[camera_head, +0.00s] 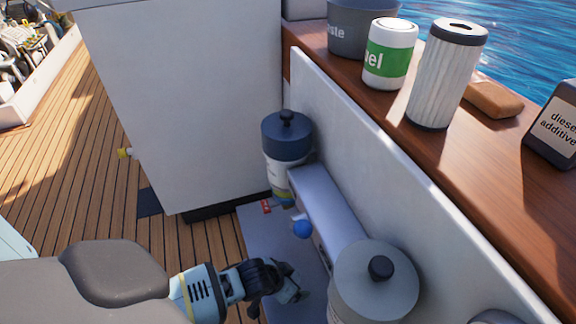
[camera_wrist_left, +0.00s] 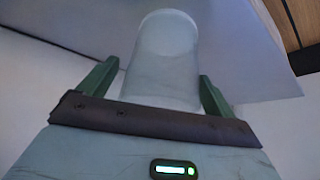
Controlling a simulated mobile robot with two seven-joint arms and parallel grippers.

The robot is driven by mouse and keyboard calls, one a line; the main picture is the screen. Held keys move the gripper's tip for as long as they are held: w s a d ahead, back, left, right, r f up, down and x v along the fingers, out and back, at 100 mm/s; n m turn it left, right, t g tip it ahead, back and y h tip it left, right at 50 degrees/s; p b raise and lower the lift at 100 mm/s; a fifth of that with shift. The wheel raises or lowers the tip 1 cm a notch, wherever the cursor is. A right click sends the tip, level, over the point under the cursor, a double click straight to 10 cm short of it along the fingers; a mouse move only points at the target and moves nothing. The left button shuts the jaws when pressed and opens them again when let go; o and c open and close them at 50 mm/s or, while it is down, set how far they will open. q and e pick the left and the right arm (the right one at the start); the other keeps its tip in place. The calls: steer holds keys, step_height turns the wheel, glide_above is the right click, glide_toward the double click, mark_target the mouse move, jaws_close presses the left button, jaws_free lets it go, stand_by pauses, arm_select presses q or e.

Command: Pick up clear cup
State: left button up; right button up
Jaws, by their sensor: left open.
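The clear cup (camera_wrist_left: 165,58) shows in the left wrist view as a pale, see-through cylinder with a rounded far end. It stands between the two green fingers of my left gripper (camera_wrist_left: 157,72), with a visible gap on each side. In the head view my left gripper (camera_head: 287,284) reaches in from the left, low over the grey panel beside the grey-lidded canister. I cannot clearly make out the cup there. The gripper is open. My right gripper is not in view.
A grey-lidded canister (camera_head: 374,284) stands right of the gripper. A fuel can (camera_head: 389,55) and white filter (camera_head: 446,75) stand on the wooden ledge (camera_head: 480,165).

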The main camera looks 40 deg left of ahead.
arm_select(q)
steer(key=c, duration=1.1)
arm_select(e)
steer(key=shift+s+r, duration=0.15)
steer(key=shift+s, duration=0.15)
arm_select(q)
steer(key=shift+r, duration=0.15)
steer(key=shift+r+p, duration=0.35)
steer(key=shift+r, duration=0.05)
step_height(320, 180, up, 3)
steer(key=shift+r+p, duration=0.1)
steer(key=shift+p, duration=0.95)
steer(key=s+a+p, duration=0.1)
steer(key=s+a, duration=0.1)
steer(key=s, duration=0.2)
steer(key=s+a+p, duration=0.2)
steer(key=s+a, duration=0.1)
steer(key=s, duration=0.2)
steer(key=s+a+p, duration=0.1)
steer(key=s+a, duration=0.2)
steer(key=s, duration=0.1)
steer(key=shift+s+r+p, duration=0.35)
steer(key=shift+s+r, duration=0.05)
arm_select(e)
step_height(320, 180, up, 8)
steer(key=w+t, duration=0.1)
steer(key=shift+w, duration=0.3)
